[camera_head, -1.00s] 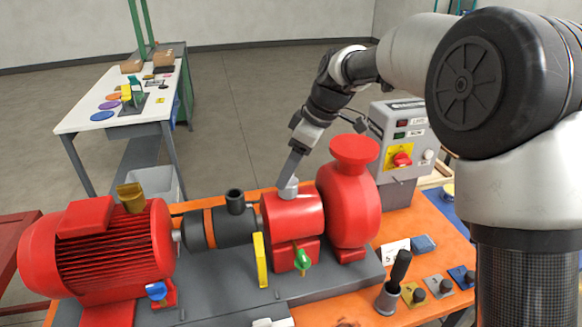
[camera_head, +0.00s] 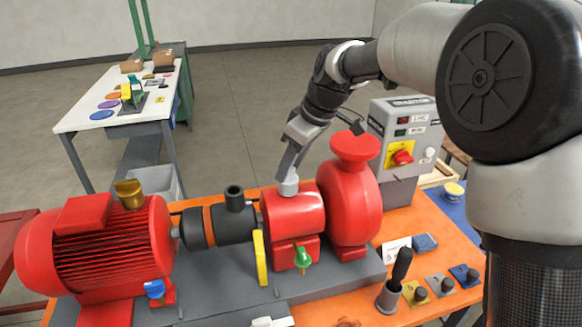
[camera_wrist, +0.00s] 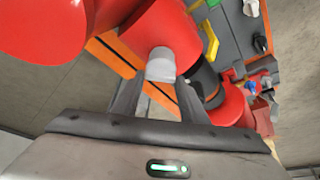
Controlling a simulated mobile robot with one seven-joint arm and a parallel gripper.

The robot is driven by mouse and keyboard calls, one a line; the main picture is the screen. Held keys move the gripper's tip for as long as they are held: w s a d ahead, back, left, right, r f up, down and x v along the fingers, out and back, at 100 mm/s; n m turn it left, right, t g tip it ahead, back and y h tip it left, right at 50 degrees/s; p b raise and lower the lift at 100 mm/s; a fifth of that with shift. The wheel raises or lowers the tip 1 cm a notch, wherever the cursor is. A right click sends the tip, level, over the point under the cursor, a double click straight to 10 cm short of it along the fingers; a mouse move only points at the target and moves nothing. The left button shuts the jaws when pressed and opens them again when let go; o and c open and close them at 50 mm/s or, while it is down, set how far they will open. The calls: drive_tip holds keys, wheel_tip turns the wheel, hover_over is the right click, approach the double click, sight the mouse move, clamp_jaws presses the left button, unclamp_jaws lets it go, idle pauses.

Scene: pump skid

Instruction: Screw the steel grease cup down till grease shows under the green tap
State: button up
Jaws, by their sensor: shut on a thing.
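The steel grease cup (camera_head: 288,187) stands on top of the red bearing housing (camera_head: 293,215) between the dark coupling and the red pump. My gripper (camera_head: 290,176) comes down on it from above, tilted, and is shut on it. In the wrist view the cup (camera_wrist: 160,66) shows as a pale cylinder at the tips of my gripper's fingers (camera_wrist: 158,88). The green tap (camera_head: 303,257) is on the lower front of the housing. I cannot make out any grease under the tap.
The red pump (camera_head: 350,200) rises close on the right of the cup. A control box (camera_head: 405,130) stands behind. A yellow guard plate (camera_head: 261,258) is left of the tap. A dark-handled tool in a holder (camera_head: 398,275) stands at the front right.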

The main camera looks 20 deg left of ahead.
drive_tip(key=m, duration=0.2)
drive_tip(key=m+t, duration=0.1)
drive_tip(key=m, duration=0.1)
drive_tip(key=shift+s+a+t+h+b, duration=0.1)
drive_tip(key=shift+s+t+h+b, duration=0.05)
drive_tip(key=shift+t+h+b, duration=0.2)
drive_tip(key=shift+m+t+h, duration=0.25)
drive_tip(key=shift+m, duration=0.85)
drive_tip(key=o, duration=1)
drive_tip(key=shift+o, duration=0.2)
drive_tip(key=shift+r, duration=0.1)
drive_tip(key=v, duration=1.7)
drive_tip(key=shift+a+r, duration=0.1)
drive_tip(key=shift+r, duration=0.05)
